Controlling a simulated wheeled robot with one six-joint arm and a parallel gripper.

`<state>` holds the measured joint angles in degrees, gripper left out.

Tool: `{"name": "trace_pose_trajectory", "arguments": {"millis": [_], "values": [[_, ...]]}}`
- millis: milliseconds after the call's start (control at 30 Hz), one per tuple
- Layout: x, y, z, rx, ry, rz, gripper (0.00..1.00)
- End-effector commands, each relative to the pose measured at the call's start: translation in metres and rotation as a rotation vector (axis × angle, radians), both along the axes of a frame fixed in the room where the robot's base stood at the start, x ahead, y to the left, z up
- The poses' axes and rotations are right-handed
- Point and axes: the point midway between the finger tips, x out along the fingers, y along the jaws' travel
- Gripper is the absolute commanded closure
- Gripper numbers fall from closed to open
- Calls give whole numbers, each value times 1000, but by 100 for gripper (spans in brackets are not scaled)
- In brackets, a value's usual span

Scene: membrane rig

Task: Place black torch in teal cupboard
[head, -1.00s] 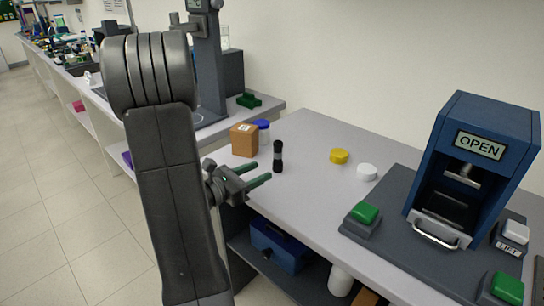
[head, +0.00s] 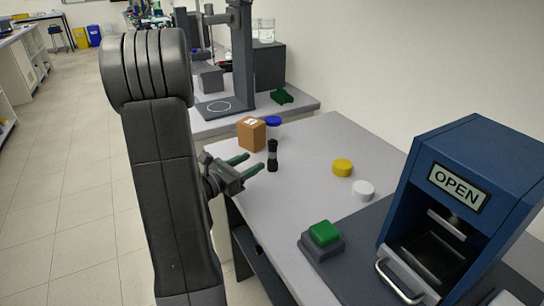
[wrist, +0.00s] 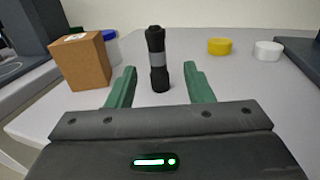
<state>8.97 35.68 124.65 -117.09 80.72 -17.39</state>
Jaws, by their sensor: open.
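The black torch (head: 272,155) stands upright on the grey bench, a dark cylinder with a grey band. In the wrist view the torch (wrist: 158,62) stands just beyond and between the green fingertips. My gripper (head: 244,164) is open and empty, just left of the torch in the head view; its two fingers also show in the wrist view (wrist: 160,84). I cannot see a teal cupboard in these frames.
A brown box (head: 251,133) and a blue-lidded jar (head: 273,126) stand close behind the torch. Yellow (head: 342,168) and white (head: 363,190) caps lie to the right. A blue machine marked OPEN (head: 455,205) and a green button (head: 323,233) are nearer. Floor at left is clear.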

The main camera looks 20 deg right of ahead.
Motion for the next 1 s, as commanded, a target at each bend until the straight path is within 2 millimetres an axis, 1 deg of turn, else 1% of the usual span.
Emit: {"name": "trace_pose_trajectory", "arguments": {"millis": [33, 200, 300, 467, 567, 700, 800, 1000], "values": [[2, -9, 1, 0, 0, -5, 53], [10, -31, 1, 0, 0, -4, 53], [13, -39, 0, 0, 1, -2, 53], [17, -46, 1, 0, 1, -1, 53], [22, -56, 2, 0, 0, -3, 53], [32, -76, 3, -1, 1, -3, 53], [36, -86, 2, 0, 1, -3, 53], [38, -90, 1, -1, 1, 0, 53]]}}
